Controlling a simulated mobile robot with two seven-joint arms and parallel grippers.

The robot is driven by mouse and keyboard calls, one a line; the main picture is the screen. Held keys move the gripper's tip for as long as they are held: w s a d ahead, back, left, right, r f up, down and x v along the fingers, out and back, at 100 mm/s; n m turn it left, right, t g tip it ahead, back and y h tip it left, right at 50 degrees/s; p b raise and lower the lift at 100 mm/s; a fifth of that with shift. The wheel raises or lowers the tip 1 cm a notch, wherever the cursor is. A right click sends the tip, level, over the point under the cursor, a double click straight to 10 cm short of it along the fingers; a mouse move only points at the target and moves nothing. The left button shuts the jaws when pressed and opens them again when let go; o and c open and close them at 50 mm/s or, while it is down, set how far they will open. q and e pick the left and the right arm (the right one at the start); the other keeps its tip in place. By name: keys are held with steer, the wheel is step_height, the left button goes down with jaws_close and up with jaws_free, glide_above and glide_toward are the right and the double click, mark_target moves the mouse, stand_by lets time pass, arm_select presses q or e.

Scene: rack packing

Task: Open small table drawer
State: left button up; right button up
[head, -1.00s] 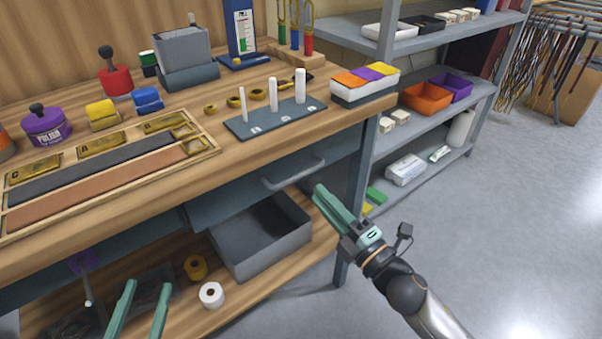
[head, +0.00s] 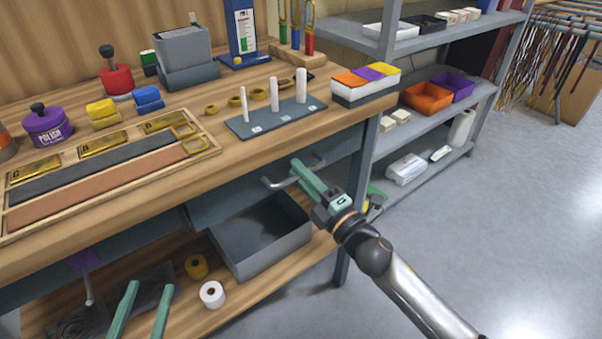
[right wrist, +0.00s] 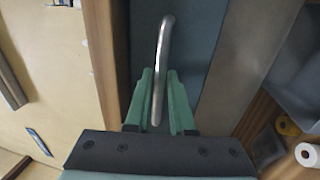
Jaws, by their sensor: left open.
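The small table drawer is a blue-grey front (head: 225,203) under the wooden tabletop, with a grey bar handle (head: 275,184). The drawer looks shut. My right gripper (head: 302,172) is at the handle, below the table's front edge. In the right wrist view the curved metal handle (right wrist: 163,50) passes between the two green fingers of my right gripper (right wrist: 160,98), one on each side. Whether they press on the bar cannot be told. My left gripper (head: 148,298) is open and empty at the lower left, over the lower shelf; its arm is out of view.
The tabletop holds a slotted tray (head: 110,186), a peg board (head: 277,118) and several tins. An open grey bin (head: 262,240) and two rolls sit on the lower shelf. A metal shelf rack (head: 380,75) stands right. The floor at right is clear.

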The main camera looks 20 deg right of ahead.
jaws_close()
stand_by(1.2)
